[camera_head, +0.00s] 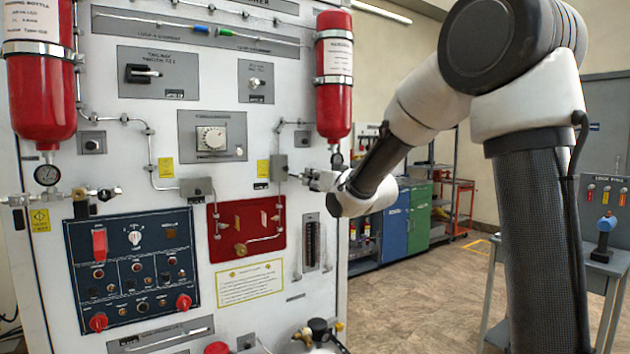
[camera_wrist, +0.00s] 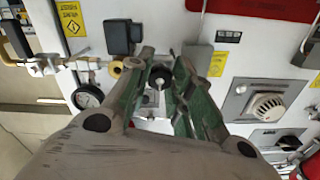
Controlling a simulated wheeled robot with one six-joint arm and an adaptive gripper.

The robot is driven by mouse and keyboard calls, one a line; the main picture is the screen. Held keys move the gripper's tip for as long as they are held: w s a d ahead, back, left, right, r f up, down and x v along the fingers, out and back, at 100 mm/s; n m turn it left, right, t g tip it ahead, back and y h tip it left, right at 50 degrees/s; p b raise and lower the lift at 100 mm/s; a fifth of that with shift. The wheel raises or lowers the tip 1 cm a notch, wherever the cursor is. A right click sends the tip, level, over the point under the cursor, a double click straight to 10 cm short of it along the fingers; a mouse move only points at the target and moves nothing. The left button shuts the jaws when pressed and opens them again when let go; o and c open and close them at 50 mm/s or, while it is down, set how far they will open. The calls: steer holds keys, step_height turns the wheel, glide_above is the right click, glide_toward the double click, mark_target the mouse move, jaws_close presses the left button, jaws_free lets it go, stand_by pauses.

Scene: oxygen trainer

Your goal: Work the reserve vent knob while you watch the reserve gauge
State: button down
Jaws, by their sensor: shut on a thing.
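The trainer panel carries a red bottle (camera_head: 334,75) at its upper right, with a gauge partly in view under it (camera_head: 337,159). In the wrist view the round white gauge (camera_wrist: 88,97) is left of my fingers; its needle is too small to read. My gripper (camera_head: 312,178) reaches the panel's right side, below that bottle. In the wrist view my green-sided fingers (camera_wrist: 163,64) are closed around a small dark knob (camera_wrist: 160,76), which I take as the reserve vent knob. The fingers hide its sides, and its turn angle cannot be told. In the head view my wrist hides the knob.
A black box (camera_wrist: 121,37) and a brass fitting (camera_wrist: 117,68) sit close left of my fingers. A grey box (camera_wrist: 196,56) is close right, with a white dial (camera_wrist: 265,106) farther right. A side table (camera_head: 606,262) stands right; open floor (camera_head: 430,305) lies between.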

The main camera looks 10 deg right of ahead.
steer(key=shift+f+n, duration=0.1)
steer(key=shift+n, duration=0.2)
steer(key=shift+f+n, duration=0.1)
steer(key=shift+n, duration=2.6)
steer(key=c, duration=1.2)
jaws_free()
steer(key=shift+c, duration=0.2)
steer(key=v, duration=1.2)
